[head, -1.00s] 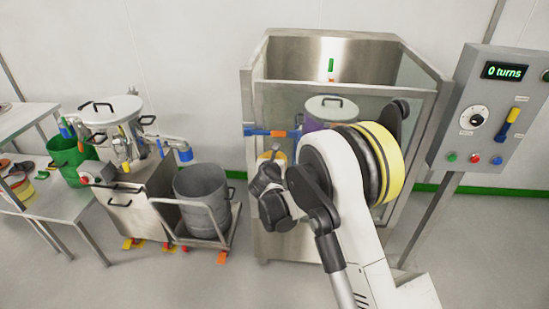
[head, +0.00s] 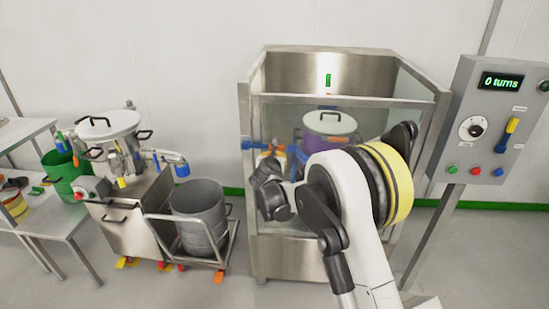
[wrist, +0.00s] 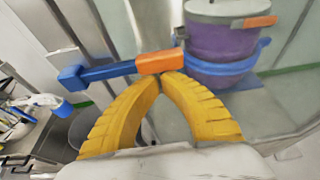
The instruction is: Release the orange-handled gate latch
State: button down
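The gate latch shows in the wrist view as a blue bar (wrist: 108,72) with an orange handle (wrist: 160,62) at its right end. The bar lies nearly level, across the front of the steel enclosure. My gripper (wrist: 160,78) has yellow ribbed fingers that arch inward and meet at the tips, just under the lower edge of the orange handle. I cannot tell whether the tips touch it; nothing shows clearly between them. In the head view my gripper (head: 272,154) is small at the enclosure's left front, and my wrist partly hides the latch area.
The clear-walled steel enclosure (head: 285,241) holds a purple drum (head: 315,141) with a grey lid. A control panel (head: 487,120) on a post stands at the right. A cart with a grey bin (head: 201,215) and a steel machine (head: 133,215) stand at the left.

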aim_at(255, 119)
jog(key=shift+r, duration=0.15)
jog(key=shift+d+r+n, duration=0.1)
jog(key=shift+r+n, duration=0.15)
jog(key=shift+n, duration=0.05)
jog(key=shift+h, duration=0.3)
jog(key=a+r+n+p, duration=0.1)
jog(key=r+p, duration=0.1)
jog(key=r, duration=0.1)
jog(key=a+r+n+h+p, duration=0.1)
jog(key=r+p, duration=0.1)
jog(key=r, duration=0.2)
jog(key=a+r+p, duration=0.1)
jog(key=r, duration=0.2)
jog(key=shift+a+r+n+h+p, duration=0.3)
jog(key=shift+n+p, duration=0.1)
jog(key=shift+a+r+n, duration=0.25)
jog(key=shift+r+n, duration=0.05)
jog(key=shift+n, duration=0.1)
jog(key=shift+w+a+r+p, duration=0.1)
jog(key=shift+a+r+p, duration=0.3)
jog(key=shift+a, duration=0.35)
jog(key=shift+a+r+p, duration=0.15)
jog(key=shift+a+r, duration=0.1)
jog(key=shift+a, duration=0.35)
jog(key=shift+a+r+p, duration=0.15)
jog(key=shift+a+r, duration=0.1)
jog(key=shift+a, duration=0.3)
